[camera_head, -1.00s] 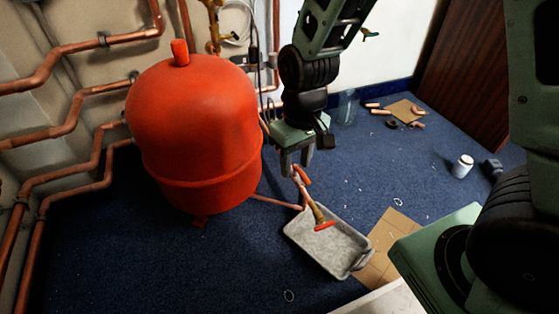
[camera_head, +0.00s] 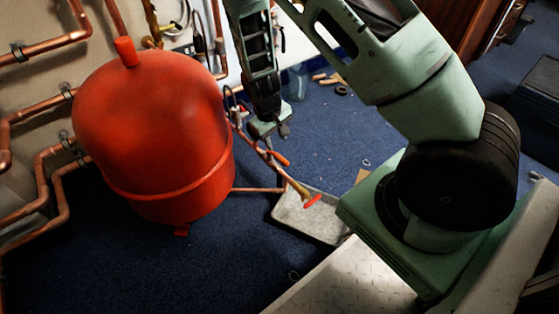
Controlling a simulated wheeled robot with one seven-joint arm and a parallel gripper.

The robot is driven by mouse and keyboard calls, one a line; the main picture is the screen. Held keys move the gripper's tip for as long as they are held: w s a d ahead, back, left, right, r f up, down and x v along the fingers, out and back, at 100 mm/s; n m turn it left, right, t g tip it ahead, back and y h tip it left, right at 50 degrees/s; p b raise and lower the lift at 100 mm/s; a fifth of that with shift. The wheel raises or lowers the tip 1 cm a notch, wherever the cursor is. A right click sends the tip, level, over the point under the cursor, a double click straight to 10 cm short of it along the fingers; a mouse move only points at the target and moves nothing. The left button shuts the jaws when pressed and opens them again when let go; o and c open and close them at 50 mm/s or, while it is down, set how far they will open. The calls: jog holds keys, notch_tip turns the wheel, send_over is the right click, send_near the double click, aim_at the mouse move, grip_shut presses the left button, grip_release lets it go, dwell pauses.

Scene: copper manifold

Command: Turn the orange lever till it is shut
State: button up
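The orange lever (camera_head: 278,158) sits on a thin copper pipe between the red tank and the grey tray. It lies slanted, down to the right. A red handle (camera_head: 312,201) is lower on the same pipe, by a brass fitting (camera_head: 298,188) over the tray. My gripper (camera_head: 270,132) is just above and left of the orange lever in the picture. I cannot tell whether it touches the lever. Its fingers are small and partly hidden, so its opening is unclear.
A large red tank (camera_head: 155,135) stands left of the pipe. A grey tray (camera_head: 305,222) lies on the blue carpet below the handle, partly covered by my own body. Copper pipes (camera_head: 50,103) run along the left wall. Copper offcuts (camera_head: 328,79) lie behind.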

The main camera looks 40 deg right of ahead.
aim_at(281, 158)
jog(key=f+b, duration=0.1)
jog(key=f, duration=0.2)
jog(key=d+f+b, duration=0.1)
jog(key=f+b, duration=0.1)
jog(key=f, duration=0.1)
jog(key=f+b, duration=0.1)
jog(key=f, duration=0.2)
jog(key=shift+d, duration=0.4)
jog(key=shift+c, duration=0.3)
grip_shut()
